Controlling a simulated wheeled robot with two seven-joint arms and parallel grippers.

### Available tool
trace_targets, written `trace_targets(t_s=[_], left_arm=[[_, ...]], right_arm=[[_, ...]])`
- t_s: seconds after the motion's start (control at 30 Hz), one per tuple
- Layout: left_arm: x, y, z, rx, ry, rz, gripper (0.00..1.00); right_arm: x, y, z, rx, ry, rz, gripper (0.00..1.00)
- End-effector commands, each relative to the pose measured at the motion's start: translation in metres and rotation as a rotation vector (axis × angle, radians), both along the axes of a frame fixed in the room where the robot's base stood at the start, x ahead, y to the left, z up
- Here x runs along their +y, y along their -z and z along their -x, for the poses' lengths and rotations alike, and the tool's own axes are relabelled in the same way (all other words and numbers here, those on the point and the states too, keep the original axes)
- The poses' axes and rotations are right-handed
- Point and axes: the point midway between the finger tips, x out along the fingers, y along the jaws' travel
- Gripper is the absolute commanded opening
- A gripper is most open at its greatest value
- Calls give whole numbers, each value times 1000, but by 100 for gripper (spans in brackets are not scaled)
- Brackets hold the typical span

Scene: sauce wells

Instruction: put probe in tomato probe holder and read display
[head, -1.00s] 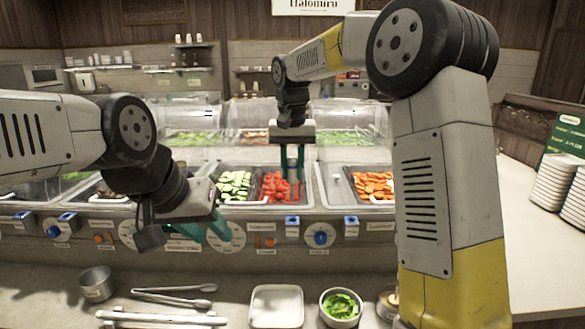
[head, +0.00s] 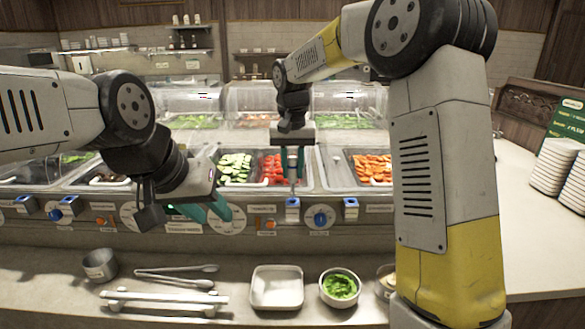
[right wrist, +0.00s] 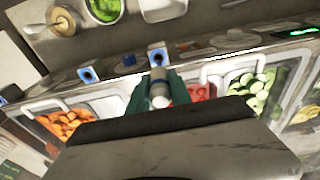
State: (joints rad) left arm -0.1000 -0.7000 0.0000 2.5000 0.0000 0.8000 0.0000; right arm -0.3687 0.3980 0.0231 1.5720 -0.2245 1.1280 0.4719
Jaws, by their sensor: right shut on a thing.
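My right gripper (head: 292,168) is shut on a pale, slim probe (right wrist: 159,90), in front of the red tomato tub (head: 272,168). In the head view the probe points down toward a blue holder (head: 292,203) on the counter's front panel. In the right wrist view this blue holder (right wrist: 157,54) lies just beyond the probe's end; whether they touch cannot be told. My left gripper (head: 207,210) has its fingers apart and empty, in front of the panel at left. A green-lit display (right wrist: 298,31) shows at the right wrist view's upper right; its reading is illegible.
Another blue holder (head: 351,203) and a blue knob (head: 320,217) sit to the right on the panel. Cucumber (head: 235,168) and carrot (head: 372,168) tubs flank the tomatoes. A white tray (head: 276,306), a bowl of greens (head: 340,287) and tongs (head: 176,270) lie on the front counter.

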Motion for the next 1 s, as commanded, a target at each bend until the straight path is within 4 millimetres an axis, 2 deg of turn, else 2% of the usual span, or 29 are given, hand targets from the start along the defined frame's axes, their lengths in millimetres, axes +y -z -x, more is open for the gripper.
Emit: trace_targets(t_s=[1.0], left_arm=[[0, 0, 0, 0, 0, 0, 36]], right_arm=[[0, 7, 1, 1, 0, 0, 0]])
